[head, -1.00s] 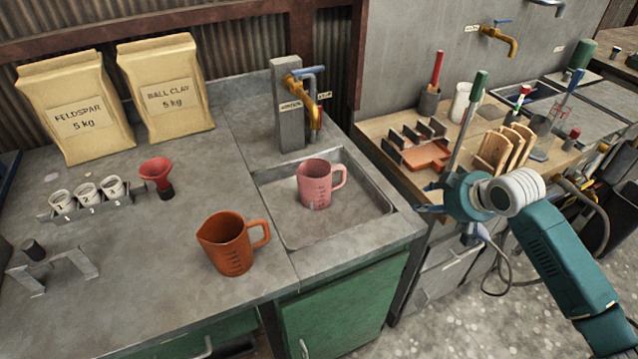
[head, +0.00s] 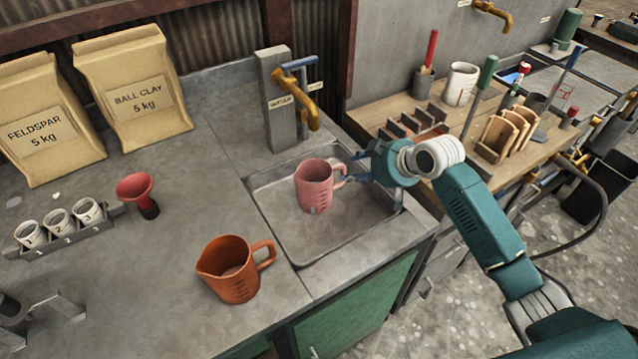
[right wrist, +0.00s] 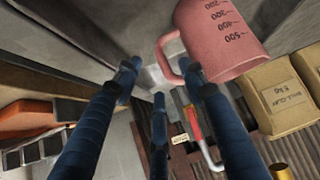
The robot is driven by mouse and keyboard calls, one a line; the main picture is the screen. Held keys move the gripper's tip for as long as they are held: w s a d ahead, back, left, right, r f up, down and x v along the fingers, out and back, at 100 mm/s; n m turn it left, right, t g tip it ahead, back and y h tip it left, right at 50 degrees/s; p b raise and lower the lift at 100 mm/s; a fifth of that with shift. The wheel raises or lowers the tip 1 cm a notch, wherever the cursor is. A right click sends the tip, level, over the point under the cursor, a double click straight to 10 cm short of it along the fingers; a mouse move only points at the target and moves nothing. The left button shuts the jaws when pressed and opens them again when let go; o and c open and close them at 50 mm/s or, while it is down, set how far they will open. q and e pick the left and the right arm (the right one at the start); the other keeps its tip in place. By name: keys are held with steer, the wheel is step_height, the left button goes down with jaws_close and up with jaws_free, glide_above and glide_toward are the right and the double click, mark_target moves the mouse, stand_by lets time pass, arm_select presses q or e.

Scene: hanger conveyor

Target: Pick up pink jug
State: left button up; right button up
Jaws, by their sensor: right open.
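The pink jug (head: 315,188) stands upright in the shallow sink, its handle turned to the right. In the right wrist view the pink jug (right wrist: 225,42) shows at the upper right, with its handle toward the fingers. My right gripper (head: 356,170) is open at the handle side of the jug. In the right wrist view its blue fingers (right wrist: 160,85) are spread around the handle area, one in front of the jug; I cannot tell whether they touch it. My left gripper is not in view.
An orange jug (head: 236,270) stands on the counter left of the sink (head: 345,232). A brass tap (head: 302,100) rises behind the pink jug. A red funnel (head: 137,190) and several small cups stand left. A wooden bench (head: 378,115) with tools lies right.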

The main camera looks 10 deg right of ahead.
steer(key=p+x, duration=0.1)
steer(key=x, duration=0.4)
steer(key=shift+w+a+f, duration=0.1)
steer(key=shift+w+f, duration=0.05)
steer(key=shift+f, duration=0.25)
steer(key=shift+w+a+f, duration=0.1)
steer(key=shift+w+f, duration=0.15)
steer(key=shift+f, duration=0.05)
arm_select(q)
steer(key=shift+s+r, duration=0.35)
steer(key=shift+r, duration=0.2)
arm_select(e)
steer(key=shift+r, duration=0.1)
jaws_close()
